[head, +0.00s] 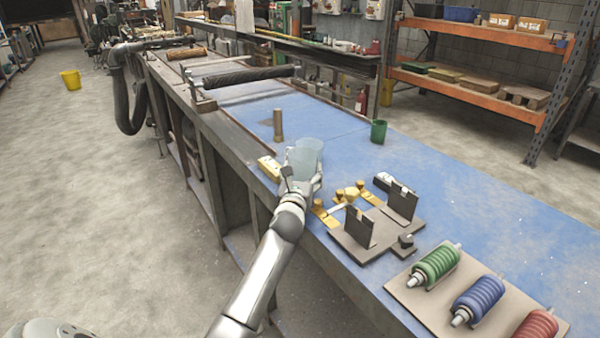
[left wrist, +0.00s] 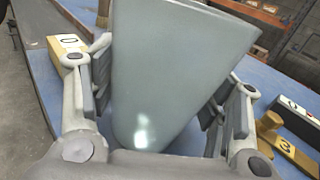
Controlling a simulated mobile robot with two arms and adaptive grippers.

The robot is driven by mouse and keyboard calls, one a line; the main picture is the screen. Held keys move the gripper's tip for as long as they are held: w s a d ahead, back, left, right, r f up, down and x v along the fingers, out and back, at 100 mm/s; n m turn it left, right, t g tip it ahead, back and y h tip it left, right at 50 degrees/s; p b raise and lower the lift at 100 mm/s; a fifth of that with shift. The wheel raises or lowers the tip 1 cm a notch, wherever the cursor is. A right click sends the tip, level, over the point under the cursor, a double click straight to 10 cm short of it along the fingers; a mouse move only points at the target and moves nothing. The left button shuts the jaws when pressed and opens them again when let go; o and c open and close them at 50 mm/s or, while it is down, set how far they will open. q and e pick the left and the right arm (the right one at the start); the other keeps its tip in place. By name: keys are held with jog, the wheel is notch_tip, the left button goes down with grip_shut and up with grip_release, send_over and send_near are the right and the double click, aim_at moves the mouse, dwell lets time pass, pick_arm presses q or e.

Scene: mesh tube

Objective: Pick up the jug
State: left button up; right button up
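The jug (head: 308,152) is a translucent pale blue-grey vessel near the left long edge of the blue bench top. It also fills the middle of the left wrist view (left wrist: 170,70), wider toward the top of the picture, with no handle showing. My left gripper (head: 301,175) is at the jug, one finger on each side of it in the left wrist view (left wrist: 158,95). The finger pads lie very close to the wall; whether they press on it is unclear. The jug's base is hidden by the gripper. My right gripper does not show.
A yellow numbered block (head: 269,168) is left of the gripper and a brown cylinder (head: 278,125) stands behind. A green cup (head: 378,131) stands right. Brass fittings (head: 350,193), a bracket plate (head: 366,233) and coloured spools (head: 478,299) lie nearer.

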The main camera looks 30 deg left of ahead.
pick_arm(q)
jog(key=c, duration=0.5)
jog(key=shift+r, duration=0.25)
